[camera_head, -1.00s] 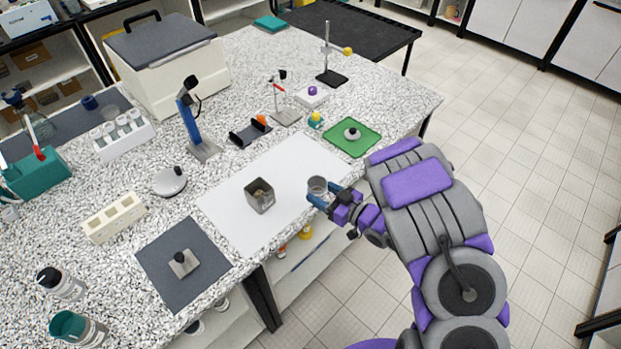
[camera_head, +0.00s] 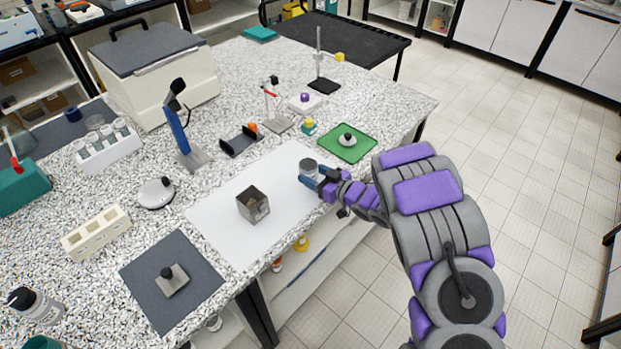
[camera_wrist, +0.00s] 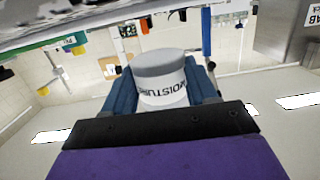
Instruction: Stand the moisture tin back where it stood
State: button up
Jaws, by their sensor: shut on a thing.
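The moisture tin (camera_head: 309,166) is a small round grey container with a white label reading "MOISTURE" in the wrist view (camera_wrist: 163,85). My gripper (camera_head: 310,179) is shut on it, with a blue finger on each side, also in the wrist view (camera_wrist: 163,92). In the head view the tin is at the right part of the white sheet (camera_head: 215,214). I cannot tell whether its base touches the sheet. In the wrist view the room appears upside down, with the speckled bench at the top.
A square metal container (camera_head: 253,205) stands on the white sheet, left of my gripper. A green mat (camera_head: 362,150) with a black-knobbed object lies behind. A dark grey mat (camera_head: 145,262) with a knobbed weight is at front left. The sheet between tin and container is clear.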

aim_at(311, 176)
jog(key=w, duration=0.2)
jog(key=shift+w+a+f, duration=0.15)
jog(key=shift+w+a, duration=0.2)
jog(key=shift+a, duration=0.05)
jog(key=shift+d+f+b, duration=0.1)
jog(key=shift+f+b, duration=0.3)
jog(key=shift+f, duration=0.05)
notch_tip(311, 176, down, 3)
jog(key=shift+r+b, duration=0.1)
jog(key=shift+b, duration=0.45)
jog(key=shift+r, duration=0.1)
jog(key=o, duration=1)
jog(key=shift+o, duration=0.2)
